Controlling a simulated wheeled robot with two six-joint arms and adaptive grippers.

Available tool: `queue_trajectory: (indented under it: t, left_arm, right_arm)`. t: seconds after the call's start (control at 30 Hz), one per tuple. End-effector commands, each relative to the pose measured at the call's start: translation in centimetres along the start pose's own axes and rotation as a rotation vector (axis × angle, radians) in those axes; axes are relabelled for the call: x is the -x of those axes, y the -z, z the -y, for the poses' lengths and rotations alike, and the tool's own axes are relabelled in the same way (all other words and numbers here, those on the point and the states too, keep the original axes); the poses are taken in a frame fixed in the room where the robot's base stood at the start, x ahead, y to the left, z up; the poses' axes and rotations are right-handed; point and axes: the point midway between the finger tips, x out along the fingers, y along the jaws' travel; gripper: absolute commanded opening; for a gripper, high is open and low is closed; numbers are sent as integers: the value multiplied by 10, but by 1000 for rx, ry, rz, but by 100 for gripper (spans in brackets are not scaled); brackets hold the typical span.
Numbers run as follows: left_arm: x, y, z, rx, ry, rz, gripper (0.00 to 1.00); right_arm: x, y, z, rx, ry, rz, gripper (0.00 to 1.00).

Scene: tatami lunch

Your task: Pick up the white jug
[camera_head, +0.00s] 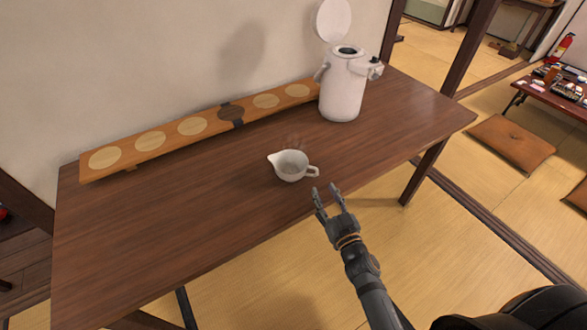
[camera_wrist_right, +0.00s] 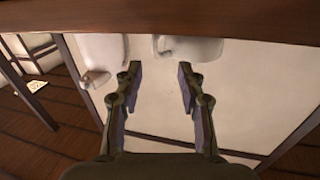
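The white jug (camera_head: 291,166) stands upright on the dark wooden table (camera_head: 190,210), near its front edge. Its spout points left and its handle points right, toward my right gripper. My right gripper (camera_head: 326,192) is open and empty, a little to the right and in front of the jug, apart from it. In the right wrist view, which looks upside down, the jug (camera_wrist_right: 195,48) lies beyond the open fingers (camera_wrist_right: 159,69), with its handle in line with the gap between them. The left gripper is not in view.
A white hot-water pot (camera_head: 343,90) with its lid up stands at the back right of the table. A long wooden board (camera_head: 170,152) with round inlays lies along the wall. The table left of the jug is clear. Cushions (camera_head: 511,142) and a low table lie beyond.

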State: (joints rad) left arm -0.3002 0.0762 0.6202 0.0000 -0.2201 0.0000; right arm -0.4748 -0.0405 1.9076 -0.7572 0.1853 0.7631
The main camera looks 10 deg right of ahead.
Motion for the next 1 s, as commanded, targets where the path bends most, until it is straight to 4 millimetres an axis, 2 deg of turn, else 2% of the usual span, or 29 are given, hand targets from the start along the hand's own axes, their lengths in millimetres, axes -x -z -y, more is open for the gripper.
queue_trajectory:
  t: [0.1, 0.27, 0.57, 0.83, 1.0]
  left_arm:
    - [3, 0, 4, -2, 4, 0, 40]
    - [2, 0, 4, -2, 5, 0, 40]
    - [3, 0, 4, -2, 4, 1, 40]
    - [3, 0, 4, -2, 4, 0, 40]
    - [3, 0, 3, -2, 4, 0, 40]
  right_arm:
    - [-12, 1, 0, 0, 0, 0, 39]
    - [-16, -1, -1, 0, 0, 1, 39]
    - [-62, -2, -6, 0, -1, 0, 39]
    - [-65, -4, -6, 0, -1, 2, 39]
    - [-65, -4, -6, 0, -1, 2, 16]
